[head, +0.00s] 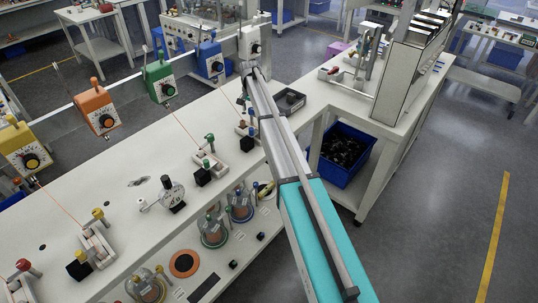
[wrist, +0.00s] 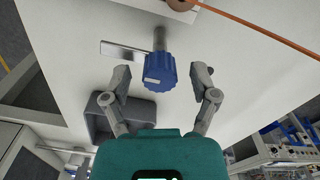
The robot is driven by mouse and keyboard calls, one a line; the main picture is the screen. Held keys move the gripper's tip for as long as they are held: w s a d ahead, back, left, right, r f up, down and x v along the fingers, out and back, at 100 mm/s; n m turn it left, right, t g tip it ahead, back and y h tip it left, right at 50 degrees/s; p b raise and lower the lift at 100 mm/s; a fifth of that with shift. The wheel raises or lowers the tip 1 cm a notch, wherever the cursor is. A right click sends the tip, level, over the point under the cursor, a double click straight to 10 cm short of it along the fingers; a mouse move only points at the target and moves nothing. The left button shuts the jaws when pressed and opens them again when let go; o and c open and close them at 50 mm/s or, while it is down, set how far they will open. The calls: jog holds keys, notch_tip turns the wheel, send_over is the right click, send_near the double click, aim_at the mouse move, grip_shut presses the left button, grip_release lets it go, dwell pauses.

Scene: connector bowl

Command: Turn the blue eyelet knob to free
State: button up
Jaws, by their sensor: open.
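The blue eyelet knob (wrist: 160,72) shows in the wrist view as a ribbed blue head with a pale mark, on a grey metal shaft. My gripper (wrist: 160,84) is open, with one finger on each side of the knob. A gap shows between the knob and each finger; I cannot tell their difference in depth. In the head view my arm reaches away over the bench and hides much of the blue knob's spot. I cannot make out the knob's setting from its shape.
A dark grey open tray (head: 289,101) lies close by; it also shows beside the left finger in the wrist view (wrist: 100,122). An orange wire (wrist: 262,24) runs near the knob. A green-knobbed eyelet unit (head: 209,160) stands to the left. A blue bin (head: 340,165) sits below the bench.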

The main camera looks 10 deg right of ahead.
aim_at(251, 109)
jog(key=m, duration=0.5)
jog(key=shift+m, duration=0.4)
jog(key=shift+r+m, duration=0.2)
jog(key=shift+m, duration=0.1)
notch_tip(251, 109, up, 14)
jog(key=p, duration=1.4)
jog(key=s+f+n+b, duration=0.3)
jog(key=s, duration=0.8)
jog(key=s+f+n+b, duration=0.3)
jog(key=s+f+b, duration=0.1)
jog(key=s, duration=0.7)
jog(key=s+f+n+b, duration=0.3)
jog(key=s, duration=0.8)
jog(key=shift+f+n, duration=0.3)
jog(key=shift+f, duration=0.1)
jog(key=shift+s, duration=0.15)
jog(key=s+n, duration=0.3)
jog(key=s, duration=0.9)
jog(key=shift+n, duration=0.3)
